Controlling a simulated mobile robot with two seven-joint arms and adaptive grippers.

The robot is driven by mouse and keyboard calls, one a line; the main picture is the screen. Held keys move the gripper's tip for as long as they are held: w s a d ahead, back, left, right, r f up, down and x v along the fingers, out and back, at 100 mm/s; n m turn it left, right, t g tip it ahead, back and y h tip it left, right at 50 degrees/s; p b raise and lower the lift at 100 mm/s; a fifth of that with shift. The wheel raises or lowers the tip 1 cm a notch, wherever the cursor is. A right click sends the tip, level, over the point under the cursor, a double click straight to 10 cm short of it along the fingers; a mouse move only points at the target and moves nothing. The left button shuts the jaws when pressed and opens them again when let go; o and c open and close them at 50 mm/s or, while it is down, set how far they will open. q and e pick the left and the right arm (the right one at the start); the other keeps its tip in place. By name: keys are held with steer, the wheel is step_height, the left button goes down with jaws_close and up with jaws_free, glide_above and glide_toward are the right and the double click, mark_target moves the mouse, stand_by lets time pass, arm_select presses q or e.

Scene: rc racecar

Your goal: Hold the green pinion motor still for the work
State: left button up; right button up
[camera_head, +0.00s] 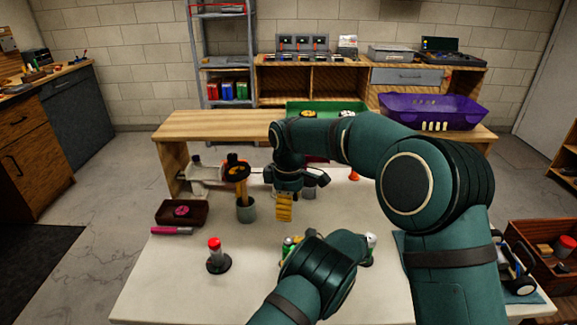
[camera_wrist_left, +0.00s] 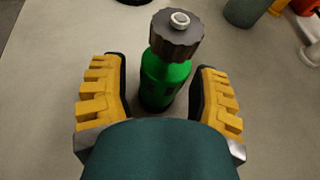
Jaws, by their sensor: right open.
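The green pinion motor (camera_wrist_left: 166,78) stands upright on the table, with a dark toothed gear and a pale hub on top. In the left wrist view my left gripper (camera_wrist_left: 160,72) has its yellow-padded fingers on either side of it. A gap shows between the left finger and the motor; the right finger is very close, and I cannot tell if it touches. My right gripper (camera_head: 284,207) is open, pointing down farther back over the table.
A red-topped post (camera_head: 215,252) on a dark round base stands front left. A grey cup (camera_head: 245,211) and a dark tray (camera_head: 181,213) with a pink item lie behind it. A purple crate (camera_head: 428,110) sits on the wooden bench.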

arm_select(q)
steer(key=shift+d+r, duration=0.1)
steer(key=v, duration=1.1)
steer(key=shift+s+d+r, duration=0.1)
steer(key=shift+d, duration=0.3)
